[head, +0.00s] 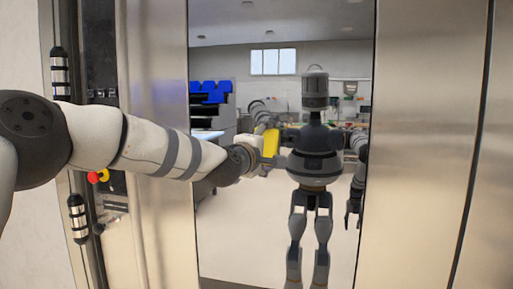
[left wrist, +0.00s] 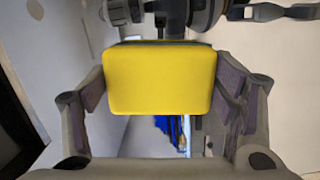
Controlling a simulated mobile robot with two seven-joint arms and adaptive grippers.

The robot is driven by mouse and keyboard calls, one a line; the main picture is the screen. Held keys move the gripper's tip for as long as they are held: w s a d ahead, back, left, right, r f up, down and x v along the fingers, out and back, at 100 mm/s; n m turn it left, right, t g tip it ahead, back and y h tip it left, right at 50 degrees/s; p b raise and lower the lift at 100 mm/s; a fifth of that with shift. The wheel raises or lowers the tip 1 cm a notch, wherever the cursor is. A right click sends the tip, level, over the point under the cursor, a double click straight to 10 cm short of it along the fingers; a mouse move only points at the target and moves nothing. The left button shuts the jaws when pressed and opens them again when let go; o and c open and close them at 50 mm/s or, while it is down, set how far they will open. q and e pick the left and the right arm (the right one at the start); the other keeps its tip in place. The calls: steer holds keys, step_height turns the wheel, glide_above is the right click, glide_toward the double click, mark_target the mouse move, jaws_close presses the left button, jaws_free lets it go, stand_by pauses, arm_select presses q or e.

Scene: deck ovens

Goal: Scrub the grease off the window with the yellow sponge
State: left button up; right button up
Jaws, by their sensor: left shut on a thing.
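The window (head: 235,245) is a tall glass pane in a steel oven door, and it mirrors the room and my body. My left gripper (head: 262,155) reaches in front of the pane's middle. It is shut on the yellow sponge (head: 271,142). In the left wrist view the sponge (left wrist: 160,80) sits between both fingers, its broad yellow face toward the camera, with a thin dark green edge at the top. I cannot tell whether the sponge touches the glass. No grease can be made out on the pane. My right gripper shows only as a reflection.
Steel door panels (head: 418,150) flank the glass. The blue chairs and benches are reflections.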

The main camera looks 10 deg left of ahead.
mark_target(290, 146)
arm_select(q)
steer(key=shift+d, duration=2.75)
steer(key=a, duration=1.4)
steer(key=shift+w, duration=0.2)
steer(key=shift+s, duration=2.95)
steer(key=shift+s+a, duration=0.1)
steer(key=shift+s, duration=1.4)
